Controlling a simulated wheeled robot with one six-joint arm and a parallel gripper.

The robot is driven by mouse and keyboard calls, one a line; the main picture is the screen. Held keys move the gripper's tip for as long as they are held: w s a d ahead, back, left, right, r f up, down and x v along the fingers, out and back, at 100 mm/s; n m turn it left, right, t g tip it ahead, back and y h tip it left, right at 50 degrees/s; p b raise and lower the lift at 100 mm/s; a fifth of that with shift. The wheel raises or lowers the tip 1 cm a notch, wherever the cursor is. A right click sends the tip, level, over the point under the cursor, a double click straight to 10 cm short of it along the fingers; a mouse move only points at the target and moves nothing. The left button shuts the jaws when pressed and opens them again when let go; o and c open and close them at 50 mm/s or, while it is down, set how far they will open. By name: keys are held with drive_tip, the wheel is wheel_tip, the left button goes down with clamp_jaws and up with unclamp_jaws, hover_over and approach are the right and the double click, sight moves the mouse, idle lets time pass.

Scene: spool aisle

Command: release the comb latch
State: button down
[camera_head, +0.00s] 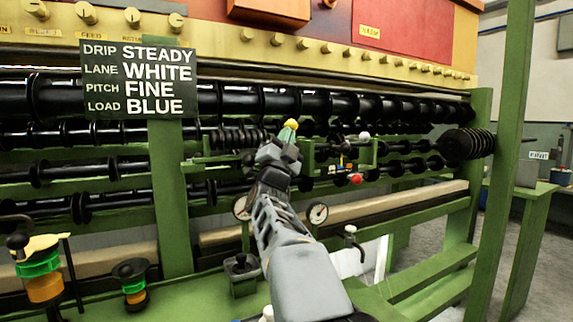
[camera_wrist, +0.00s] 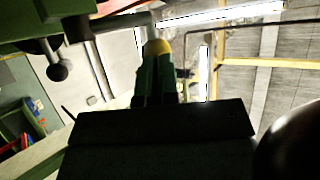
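My gripper (camera_head: 289,131) points up and away in front of the green frame of the machine, in the middle of the head view. Its two green fingers lie close together, and a rounded yellow end shows at their tips. In the wrist view the fingers (camera_wrist: 157,72) stand side by side with hardly a gap. No held part is clearly visible. Right of my gripper is a green bracket (camera_head: 366,152) with a white knob (camera_head: 364,136) and a red knob (camera_head: 357,180). I cannot tell which part is the comb latch.
Black ribbed rollers (camera_head: 330,103) run across the machine. A sign (camera_head: 140,80) reads DRIP STEADY, LANE WHITE, PITCH FINE, LOAD BLUE. A round gauge (camera_head: 317,213) and a small tap (camera_head: 351,240) are near my arm. A black ball-ended lever (camera_wrist: 57,70) shows in the wrist view.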

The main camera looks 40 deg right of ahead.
drive_tip(key=shift+s+r, duration=0.1)
drive_tip(key=shift+r, duration=0.1)
drive_tip(key=b+v, duration=0.4)
drive_tip(key=v, duration=1)
drive_tip(key=shift+a+r, duration=0.15)
drive_tip(key=shift+a, duration=0.3)
drive_tip(key=shift+w, duration=0.2)
